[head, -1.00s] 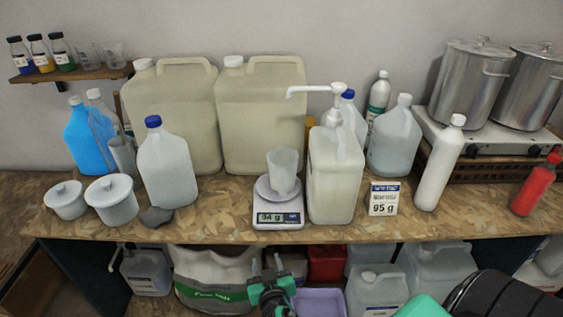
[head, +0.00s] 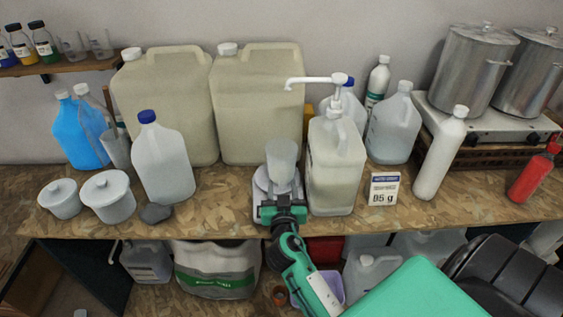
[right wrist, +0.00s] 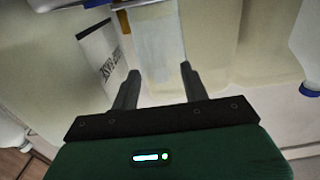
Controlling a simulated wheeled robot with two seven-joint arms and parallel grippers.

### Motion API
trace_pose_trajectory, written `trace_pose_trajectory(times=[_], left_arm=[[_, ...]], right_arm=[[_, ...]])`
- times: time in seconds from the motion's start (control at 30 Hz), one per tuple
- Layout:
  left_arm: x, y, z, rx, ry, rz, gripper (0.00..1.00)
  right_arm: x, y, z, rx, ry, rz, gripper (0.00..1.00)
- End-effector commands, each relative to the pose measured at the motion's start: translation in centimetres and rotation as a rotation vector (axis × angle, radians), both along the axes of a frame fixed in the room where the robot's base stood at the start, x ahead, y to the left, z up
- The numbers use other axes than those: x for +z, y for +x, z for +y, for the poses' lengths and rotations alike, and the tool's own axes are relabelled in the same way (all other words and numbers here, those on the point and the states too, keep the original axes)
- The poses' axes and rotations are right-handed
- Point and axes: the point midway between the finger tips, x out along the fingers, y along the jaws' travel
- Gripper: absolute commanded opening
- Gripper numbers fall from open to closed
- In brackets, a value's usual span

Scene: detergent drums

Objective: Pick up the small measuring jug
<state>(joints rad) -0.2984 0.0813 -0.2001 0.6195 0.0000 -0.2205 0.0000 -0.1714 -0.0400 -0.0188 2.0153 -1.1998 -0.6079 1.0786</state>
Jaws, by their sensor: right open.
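The small measuring jug (head: 282,160) is a translucent, empty-looking cup standing upright on the white scale (head: 262,186). My right gripper (head: 284,200) is in front of the scale, over the table's front edge, and hides the scale's display. In the right wrist view my gripper (right wrist: 159,72) is open, its two fingers apart with nothing held. The jug (right wrist: 157,48) shows beyond and between the fingertips there; I cannot tell how wide the remaining gap is. My left gripper is not in view.
A large pump-top jug (head: 335,170) stands close to the scale's right, with a weight card (head: 384,188) beyond it. Two big drums (head: 256,105) stand behind. A blue-capped bottle (head: 163,165) and white lidded pots (head: 108,197) are at left.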

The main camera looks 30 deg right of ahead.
Motion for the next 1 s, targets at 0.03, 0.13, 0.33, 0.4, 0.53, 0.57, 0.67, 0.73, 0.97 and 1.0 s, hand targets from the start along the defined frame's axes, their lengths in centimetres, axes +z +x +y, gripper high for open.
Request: trace_pose_trajectory(times=[0.03, 0.13, 0.33, 0.4, 0.53, 0.57, 0.67, 0.73, 0.97, 1.0], left_arm=[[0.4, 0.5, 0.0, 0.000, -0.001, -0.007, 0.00], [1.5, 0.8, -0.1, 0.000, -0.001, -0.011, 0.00], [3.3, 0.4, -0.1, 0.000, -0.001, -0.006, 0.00], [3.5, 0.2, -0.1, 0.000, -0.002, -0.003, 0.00], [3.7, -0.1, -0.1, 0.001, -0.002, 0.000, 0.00], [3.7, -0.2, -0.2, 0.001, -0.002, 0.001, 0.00], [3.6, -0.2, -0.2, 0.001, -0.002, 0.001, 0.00], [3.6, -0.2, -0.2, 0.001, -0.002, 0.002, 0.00], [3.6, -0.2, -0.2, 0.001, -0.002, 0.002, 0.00], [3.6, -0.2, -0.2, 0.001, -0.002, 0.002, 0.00]], right_arm=[[0.2, 0.3, -0.2, 0.000, -0.002, 0.000, 0.45], [0.5, 1.0, -0.7, 0.000, -0.003, 0.001, 0.45], [0.5, 3.0, -2.1, 0.000, -0.003, 0.001, 0.45], [0.4, 3.7, -2.4, 0.000, -0.003, 0.001, 0.45], [0.2, 4.2, -2.8, 0.000, -0.001, 0.001, 0.45], [0.1, 4.3, -2.8, 0.000, 0.000, 0.001, 0.45], [0.0, 4.3, -2.8, 0.000, 0.000, 0.001, 0.45], [0.0, 4.3, -2.8, 0.000, 0.000, 0.001, 0.45], [0.0, 4.3, -2.8, 0.000, 0.000, 0.001, 0.06], [0.0, 4.3, -2.8, 0.000, 0.000, 0.001, 0.00]])
